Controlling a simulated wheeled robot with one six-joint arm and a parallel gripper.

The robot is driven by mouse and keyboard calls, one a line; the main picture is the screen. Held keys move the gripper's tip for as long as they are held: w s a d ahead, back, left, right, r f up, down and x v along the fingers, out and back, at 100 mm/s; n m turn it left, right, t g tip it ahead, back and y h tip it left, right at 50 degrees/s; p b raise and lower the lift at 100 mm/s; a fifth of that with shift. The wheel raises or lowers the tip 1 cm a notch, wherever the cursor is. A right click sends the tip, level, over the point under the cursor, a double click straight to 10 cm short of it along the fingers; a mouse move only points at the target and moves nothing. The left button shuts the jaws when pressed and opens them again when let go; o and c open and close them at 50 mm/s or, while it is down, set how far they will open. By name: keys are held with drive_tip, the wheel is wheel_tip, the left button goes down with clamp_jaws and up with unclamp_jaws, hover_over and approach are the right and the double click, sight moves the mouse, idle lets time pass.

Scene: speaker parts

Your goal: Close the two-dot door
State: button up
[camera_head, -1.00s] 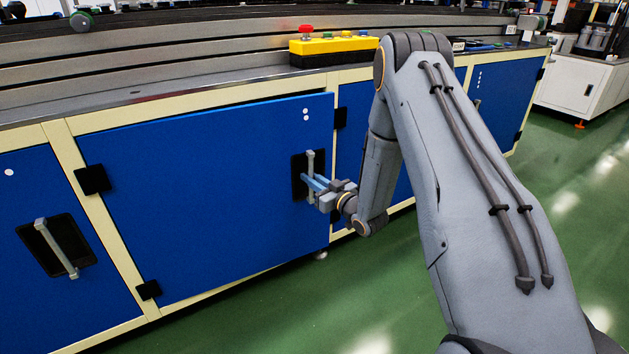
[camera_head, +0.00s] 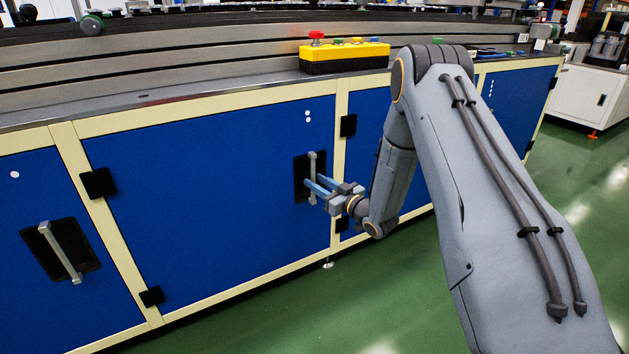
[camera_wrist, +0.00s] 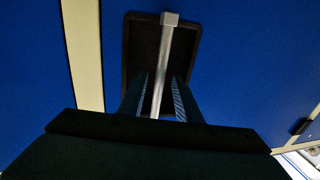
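The two-dot door (camera_head: 200,190) is the wide blue panel in the middle of the cabinet, with two white dots near its top right corner. It looks flush with the cream frame. Its vertical grey handle (camera_head: 313,165) sits over a black recess near the right edge; it also shows in the wrist view (camera_wrist: 165,55). My gripper (camera_head: 311,188) is at the handle's lower part. In the wrist view its two fingers (camera_wrist: 160,98) stand apart on either side of the handle bar, with gaps visible. I cannot tell whether either finger touches it.
A one-dot door (camera_head: 30,260) with its own handle is at the left. A yellow button box (camera_head: 345,52) stands on the counter above. Green floor (camera_head: 290,320) in front is clear.

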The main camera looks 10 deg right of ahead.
drive_tip(key=p+v, duration=0.1)
drive_tip(key=v, duration=0.5)
drive_tip(key=shift+a, duration=0.1)
drive_tip(key=s+a+r+g+h, duration=0.3)
drive_tip(key=s+a, duration=0.1)
drive_tip(key=a, duration=0.3)
drive_tip(key=s+a+r+g+h, duration=0.3)
drive_tip(key=s+a, duration=0.2)
drive_tip(key=a, duration=0.1)
drive_tip(key=s+a+r+g+h, duration=0.1)
drive_tip(key=s+r+g, duration=0.15)
drive_tip(key=s, duration=0.95)
drive_tip(key=s+a+r+g+h, duration=0.1)
drive_tip(key=s+r+g, duration=0.15)
drive_tip(key=s, duration=0.95)
drive_tip(key=s+a+r+g+h, duration=0.1)
drive_tip(key=s+g, duration=0.3)
drive_tip(key=s, duration=0.8)
drive_tip(key=d+r+m+p, duration=0.3)
drive_tip(key=d+r+p, duration=0.6)
drive_tip(key=r+p, duration=0.2)
drive_tip(key=s+d+r+m+p, duration=0.1)
drive_tip(key=d+r+m+p, duration=0.2)
drive_tip(key=d+r+p, duration=0.6)
wheel_tip(320, 180, up, 3)
drive_tip(key=p, duration=0.6)
drive_tip(key=shift+s+d+m+h, duration=0.3)
drive_tip(key=shift+h, duration=0.1)
